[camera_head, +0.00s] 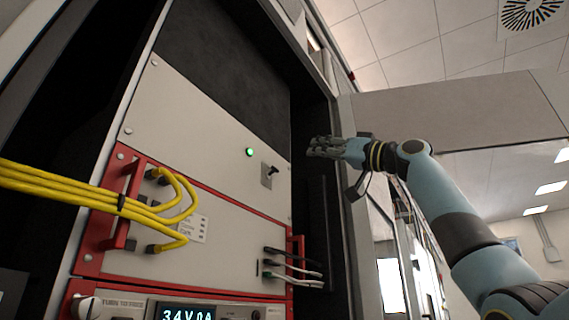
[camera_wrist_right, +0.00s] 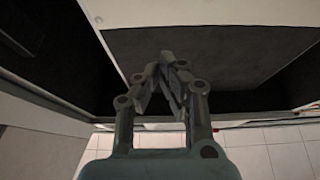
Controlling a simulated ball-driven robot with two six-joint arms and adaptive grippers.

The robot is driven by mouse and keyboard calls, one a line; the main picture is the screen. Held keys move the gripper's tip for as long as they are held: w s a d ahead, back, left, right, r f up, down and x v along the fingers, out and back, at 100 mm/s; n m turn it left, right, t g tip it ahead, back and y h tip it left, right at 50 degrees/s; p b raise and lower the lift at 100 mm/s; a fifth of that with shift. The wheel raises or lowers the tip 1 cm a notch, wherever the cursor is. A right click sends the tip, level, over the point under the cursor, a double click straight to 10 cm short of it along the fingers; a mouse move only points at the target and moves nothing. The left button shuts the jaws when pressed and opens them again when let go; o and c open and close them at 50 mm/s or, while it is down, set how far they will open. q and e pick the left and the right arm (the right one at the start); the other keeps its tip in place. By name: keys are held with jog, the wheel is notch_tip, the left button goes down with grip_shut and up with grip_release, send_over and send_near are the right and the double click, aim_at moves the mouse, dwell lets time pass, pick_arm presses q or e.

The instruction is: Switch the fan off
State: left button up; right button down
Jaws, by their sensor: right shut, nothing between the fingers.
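A toggle switch (camera_head: 269,174) with a dark lever sits on the right part of the upper grey panel (camera_head: 190,125) in the head view. A green lamp (camera_head: 250,152) glows to its upper left. No fan is clearly identifiable. My right gripper (camera_head: 314,147) is shut and empty, to the right of the switch and a little higher, apart from it in the picture. In the right wrist view my right gripper (camera_wrist_right: 168,60) has its fingertips together before a dark panel; the switch does not show there. My left gripper is out of view.
Yellow cables (camera_head: 80,190) cross the left side to a red-handled unit (camera_head: 150,265) below the panel. Black and white leads (camera_head: 295,270) plug in at its lower right. A lit display (camera_head: 187,313) shows at the bottom. The cabinet's frame (camera_head: 345,230) stands beside my right arm.

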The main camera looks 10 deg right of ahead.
jog(key=shift+w, duration=0.1)
notch_tip(320, 180, up, 5)
jog(key=p, duration=0.6)
send_over(273, 171)
jog(key=s+d, duration=0.2)
jog(key=d, duration=0.1)
jog(key=f, duration=0.3)
jog(key=shift+w+a+f, duration=0.15)
jog(key=shift+w+f, duration=0.05)
jog(key=shift+f, duration=0.15)
jog(key=shift+f+p, duration=0.35)
jog(key=shift+f, duration=0.15)
jog(key=shift+f, duration=0.1)
